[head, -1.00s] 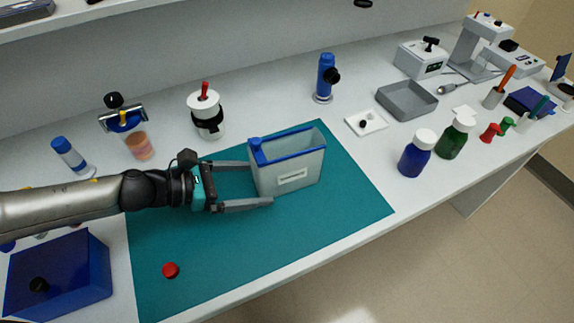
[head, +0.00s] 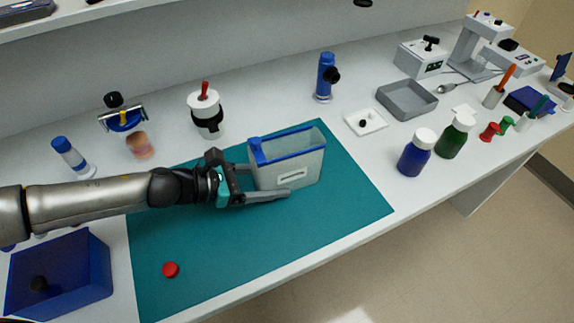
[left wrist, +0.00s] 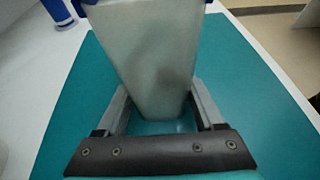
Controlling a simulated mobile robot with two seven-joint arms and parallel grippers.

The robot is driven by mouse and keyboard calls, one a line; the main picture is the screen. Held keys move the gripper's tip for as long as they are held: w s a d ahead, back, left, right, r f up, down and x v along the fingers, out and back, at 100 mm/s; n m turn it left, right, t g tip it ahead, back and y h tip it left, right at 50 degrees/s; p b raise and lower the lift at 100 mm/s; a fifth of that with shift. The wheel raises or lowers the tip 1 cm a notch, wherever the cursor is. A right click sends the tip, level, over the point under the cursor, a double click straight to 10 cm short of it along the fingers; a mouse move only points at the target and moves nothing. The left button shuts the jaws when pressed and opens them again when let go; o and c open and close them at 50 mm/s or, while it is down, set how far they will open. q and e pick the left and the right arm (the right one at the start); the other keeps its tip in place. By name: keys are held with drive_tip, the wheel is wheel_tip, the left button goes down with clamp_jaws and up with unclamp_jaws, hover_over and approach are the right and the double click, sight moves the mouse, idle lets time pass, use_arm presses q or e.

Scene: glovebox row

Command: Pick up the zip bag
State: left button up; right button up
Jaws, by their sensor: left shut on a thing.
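In the left wrist view the bag (left wrist: 150,55) sits between the two fingers (left wrist: 163,108). The far finger is mostly hidden behind the bag in the head view. My right gripper is not in view.
A red cap (head: 171,270) lies on the mat. A blue bin (head: 75,280) is at the front left. A white jar with a red handle (head: 206,112) and a blue device (head: 325,78) stand behind the mat. Blue (head: 415,155) and green (head: 455,138) bottles stand to the right.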

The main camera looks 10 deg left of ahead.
sight(270, 172)
use_arm(q)
drive_tip(key=c, duration=0.7)
drive_tip(key=shift+r, duration=0.1)
wheel_tip(270, 172, up, 20)
drive_tip(key=f+p, duration=0.1)
drive_tip(key=p, duration=0.9)
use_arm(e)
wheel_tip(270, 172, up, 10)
use_arm(q)
drive_tip(key=shift+f+b, duration=5.75)
drive_tip(key=shift+f, duration=0.95)
drive_tip(key=shift+f+b, duration=0.7)
drive_tip(key=shift+f, duration=0.1)
drive_tip(key=shift+f+b, duration=0.45)
drive_tip(key=shift+f, duration=0.05)
drive_tip(key=shift+f+b, duration=0.3)
drive_tip(key=shift+s+a+f+b, duration=0.1)
drive_tip(key=shift+a+f+b, duration=0.05)
drive_tip(key=shift+f+b, duration=0.5)
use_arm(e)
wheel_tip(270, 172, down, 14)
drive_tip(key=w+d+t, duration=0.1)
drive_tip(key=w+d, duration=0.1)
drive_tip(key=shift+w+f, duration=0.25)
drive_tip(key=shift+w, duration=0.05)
